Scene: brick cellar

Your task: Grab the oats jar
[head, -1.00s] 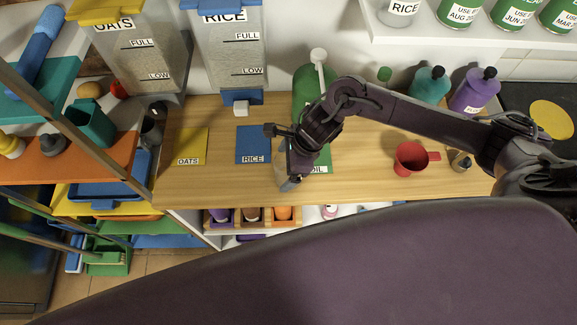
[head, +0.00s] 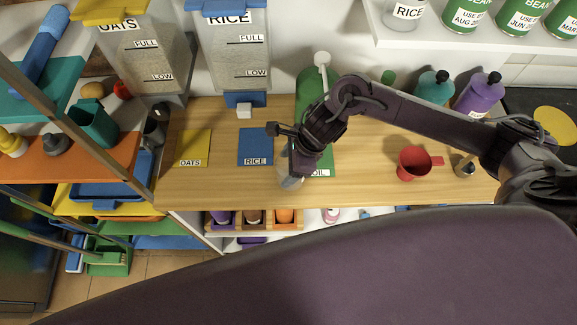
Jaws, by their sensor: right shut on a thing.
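My right gripper (head: 293,165) reaches in from the right over the wooden counter (head: 225,190). It is shut on a small, clear, jar-like thing (head: 289,180), mostly hidden behind the fingers; no label on it can be read. The held thing is between the blue RICE mat (head: 255,146) and the green mat (head: 326,165) marked OIL. A yellow mat marked OATS (head: 193,148) lies bare at the left. A clear dispenser labelled OATS (head: 138,55) with a yellow lid stands behind it. My left gripper is not in view.
A RICE dispenser (head: 240,65) and a green bottle (head: 310,90) stand at the back. A red cup (head: 414,164) and a small dark-topped bottle (head: 464,167) are on the right. Shelves with an orange board (head: 95,160) border the left.

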